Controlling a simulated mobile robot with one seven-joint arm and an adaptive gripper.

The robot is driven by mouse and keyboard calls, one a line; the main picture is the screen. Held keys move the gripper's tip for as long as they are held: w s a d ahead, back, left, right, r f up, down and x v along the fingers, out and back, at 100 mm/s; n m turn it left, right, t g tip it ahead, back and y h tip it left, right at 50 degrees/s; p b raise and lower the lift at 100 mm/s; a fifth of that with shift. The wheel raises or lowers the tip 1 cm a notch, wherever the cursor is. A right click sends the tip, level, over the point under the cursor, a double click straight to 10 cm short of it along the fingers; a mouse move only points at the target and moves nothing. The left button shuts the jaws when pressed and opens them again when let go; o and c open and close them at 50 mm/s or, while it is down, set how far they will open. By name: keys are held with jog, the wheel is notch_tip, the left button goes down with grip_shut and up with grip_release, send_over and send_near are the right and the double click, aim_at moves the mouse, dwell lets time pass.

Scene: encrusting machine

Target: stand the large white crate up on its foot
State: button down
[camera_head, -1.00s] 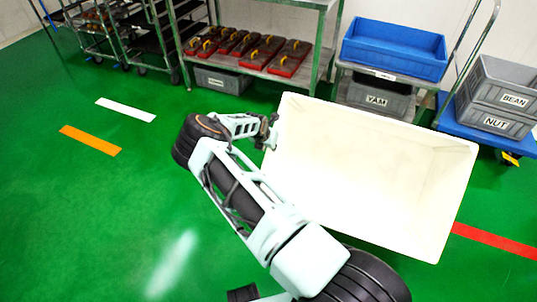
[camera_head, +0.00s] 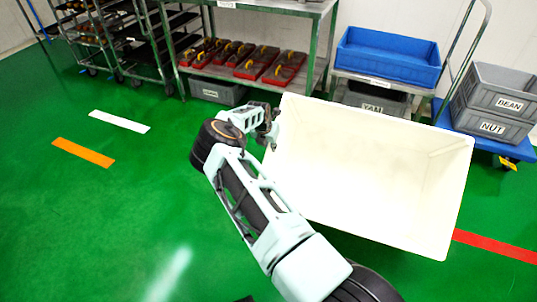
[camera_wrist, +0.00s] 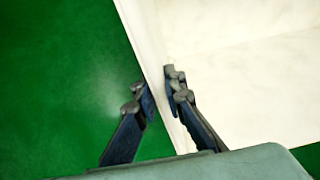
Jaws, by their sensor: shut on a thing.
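The large white crate (camera_head: 365,175) is tilted in the middle right of the head view, its open side facing me. Its bare inside shows. Its underside and its contact with the floor are hidden. My gripper (camera_head: 271,132) is at the crate's left wall, near the upper left corner. In the wrist view, my gripper (camera_wrist: 159,88) has one finger on each side of the rim of the crate (camera_wrist: 150,45), shut on that wall. The green floor shows beside the outer finger.
Behind the crate stand a cart with a blue bin (camera_head: 388,58) and grey YAM bin (camera_head: 372,98), and a blue dolly with grey bins (camera_head: 492,100). A metal rack (camera_head: 178,70) stands at the back. The floor at left is clear.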

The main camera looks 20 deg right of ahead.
jog(key=shift+w+d+g+b, duration=0.4)
jog(key=shift+w+d+b, duration=0.8)
jog(key=shift+b, duration=0.85)
jog(key=shift+w+d+r+y+p, duration=0.1)
jog(key=shift+d+r+y+p, duration=0.15)
jog(key=shift+p, duration=0.2)
